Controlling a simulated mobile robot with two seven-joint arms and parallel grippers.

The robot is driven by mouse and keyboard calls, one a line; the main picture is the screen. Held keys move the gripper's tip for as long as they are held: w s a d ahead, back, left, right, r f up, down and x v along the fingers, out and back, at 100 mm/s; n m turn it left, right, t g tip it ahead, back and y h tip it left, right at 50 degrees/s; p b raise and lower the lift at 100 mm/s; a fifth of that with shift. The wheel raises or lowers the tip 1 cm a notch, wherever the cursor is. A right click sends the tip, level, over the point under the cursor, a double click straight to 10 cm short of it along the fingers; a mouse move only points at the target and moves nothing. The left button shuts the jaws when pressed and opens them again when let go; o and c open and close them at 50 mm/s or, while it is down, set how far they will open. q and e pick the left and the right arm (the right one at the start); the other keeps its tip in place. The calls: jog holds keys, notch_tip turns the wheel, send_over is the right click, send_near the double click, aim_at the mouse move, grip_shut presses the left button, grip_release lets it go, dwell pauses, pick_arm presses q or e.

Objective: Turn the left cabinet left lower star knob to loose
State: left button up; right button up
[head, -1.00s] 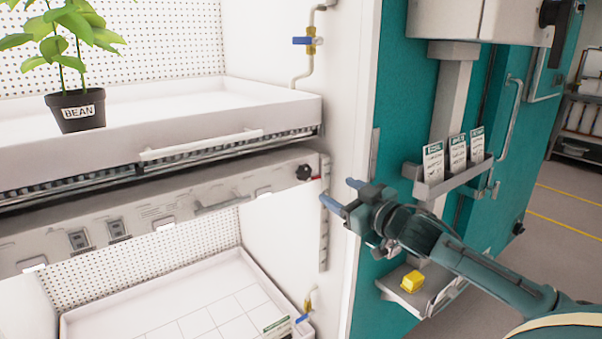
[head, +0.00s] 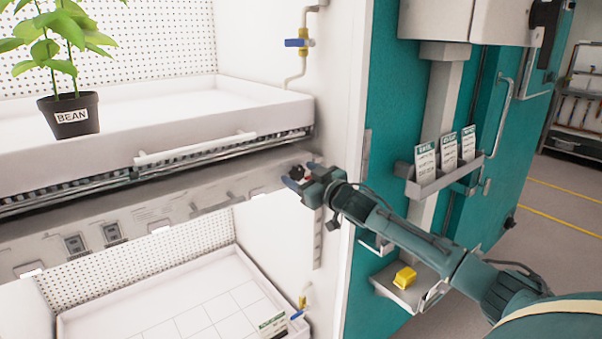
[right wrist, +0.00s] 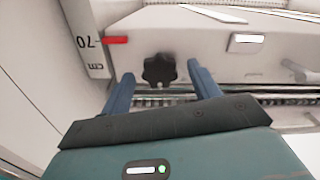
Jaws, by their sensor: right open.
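A black star knob (head: 296,172) sits at the right end of the grey shelf beam (head: 150,215), below the upper tray. It also shows in the right wrist view (right wrist: 158,69), dark and lobed, beside a red mark. My right gripper (head: 302,176) is at the knob, partly covering it in the head view. Its blue fingers are open, one on each side of the knob in the right wrist view, with gaps between. I cannot tell how deep the fingers reach around it. My left gripper is not in view.
A potted bean plant (head: 69,114) stands on the upper white tray (head: 160,135). A blue-handled valve (head: 298,43) is on the side wall above. A height scale marked 70 cm (right wrist: 88,45) is beside the knob. A small shelf (head: 405,290) with a yellow block is at lower right.

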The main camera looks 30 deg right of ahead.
jog(key=shift+w, duration=0.3)
jog(key=c, duration=1)
jog(key=shift+o, duration=0.2)
